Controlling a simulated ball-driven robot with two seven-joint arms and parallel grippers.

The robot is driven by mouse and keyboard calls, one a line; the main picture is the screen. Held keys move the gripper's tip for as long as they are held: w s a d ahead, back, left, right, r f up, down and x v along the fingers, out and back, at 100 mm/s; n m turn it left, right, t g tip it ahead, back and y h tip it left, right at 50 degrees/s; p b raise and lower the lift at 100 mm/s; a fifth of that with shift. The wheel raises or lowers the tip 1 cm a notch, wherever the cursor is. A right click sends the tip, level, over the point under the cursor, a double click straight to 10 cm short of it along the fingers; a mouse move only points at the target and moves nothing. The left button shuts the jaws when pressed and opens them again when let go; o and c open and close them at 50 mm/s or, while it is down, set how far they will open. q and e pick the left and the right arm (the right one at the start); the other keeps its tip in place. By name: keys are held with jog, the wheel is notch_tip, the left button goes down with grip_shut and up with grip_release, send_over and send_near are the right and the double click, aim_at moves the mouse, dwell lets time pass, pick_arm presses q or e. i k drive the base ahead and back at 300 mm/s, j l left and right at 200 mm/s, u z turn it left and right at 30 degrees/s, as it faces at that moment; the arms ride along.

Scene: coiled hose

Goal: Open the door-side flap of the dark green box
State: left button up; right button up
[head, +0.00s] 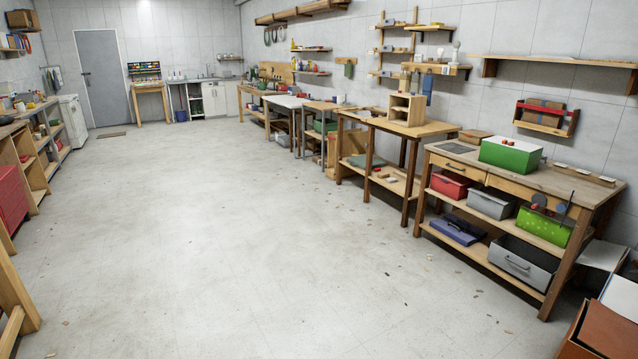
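A green box (510,156) with a pale, flat-looking top stands on the wooden workbench (455,152) at the right. Its front side is mid-green, and I cannot make out separate flaps on its top. A smaller dark green box or bin (325,127) is on the row of benches further back, too small to show any flaps. I cannot tell for sure which of these is the dark green box. The grey door (101,86) is in the far wall at the left. Neither of my grippers is in view.
The concrete floor (230,220) is wide and clear, with small scraps near the right benches. The workbench shelves hold a red box (450,185), grey bins and a lime green box (545,228). Brown open cartons (605,330) stand at the lower right. Shelving lines the left.

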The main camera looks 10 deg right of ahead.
aim_at(500, 140)
jog(key=i+l+z, duration=0.3)
jog(key=i+z, duration=0.2)
jog(key=i, duration=0.2)
jog(key=i+z, duration=0.45)
jog(key=i, duration=0.25)
jog(key=i+j+z, duration=0.25)
jog(key=i+z, duration=0.25)
jog(key=i, duration=0.2)
